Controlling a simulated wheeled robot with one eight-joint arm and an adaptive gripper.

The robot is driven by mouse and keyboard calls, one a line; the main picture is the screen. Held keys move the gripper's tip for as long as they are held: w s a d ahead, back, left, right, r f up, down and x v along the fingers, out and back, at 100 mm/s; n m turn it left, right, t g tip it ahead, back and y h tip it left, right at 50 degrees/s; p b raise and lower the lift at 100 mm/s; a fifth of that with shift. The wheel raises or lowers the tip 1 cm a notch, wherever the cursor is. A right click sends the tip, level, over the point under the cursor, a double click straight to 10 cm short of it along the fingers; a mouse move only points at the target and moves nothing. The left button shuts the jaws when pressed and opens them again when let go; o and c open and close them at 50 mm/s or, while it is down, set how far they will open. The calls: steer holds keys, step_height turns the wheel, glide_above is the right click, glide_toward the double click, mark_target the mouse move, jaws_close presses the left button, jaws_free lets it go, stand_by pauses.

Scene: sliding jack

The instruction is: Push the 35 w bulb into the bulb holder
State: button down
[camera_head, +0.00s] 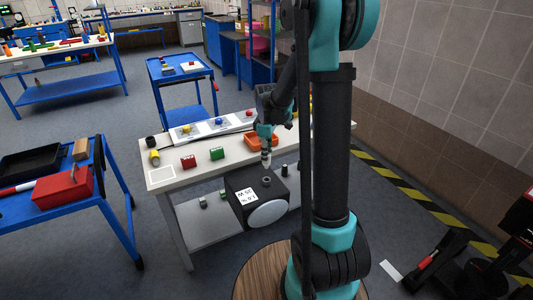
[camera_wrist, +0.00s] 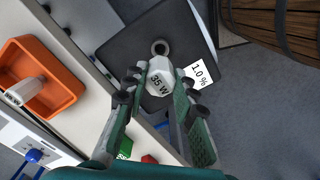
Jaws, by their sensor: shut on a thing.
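My gripper (camera_wrist: 160,108) is shut on the 35 W bulb (camera_wrist: 160,76), a white bulb with "35 W" printed on it. In the head view the bulb (camera_head: 266,158) hangs below my gripper (camera_head: 266,143), roughly upright. The bulb holder (camera_head: 267,181) is a small dark ring on top of a black box (camera_head: 236,184). In the wrist view the holder (camera_wrist: 160,47) shows as a grey ring just beyond the bulb's end. The bulb appears above the holder and apart from it.
An orange tray (camera_wrist: 35,103) on the white table (camera_head: 222,166) holds another white bulb (camera_wrist: 24,90). Red (camera_head: 188,162) and green (camera_head: 217,153) blocks stand on the table. The box carries a "1.0 %" label (camera_wrist: 199,74) and a pale round disc (camera_head: 266,213).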

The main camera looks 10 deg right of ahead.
steer(key=shift+f, duration=2.5)
steer(key=shift+f, duration=1.5)
steer(key=shift+r, duration=0.25)
steer(key=shift+r, duration=1)
steer(key=shift+f, duration=1.15)
steer(key=c, duration=1.1)
jaws_free()
steer(key=shift+f, duration=0.1)
steer(key=shift+c, duration=0.2)
step_height(320, 180, up, 12)
steer(key=shift+r, duration=0.1)
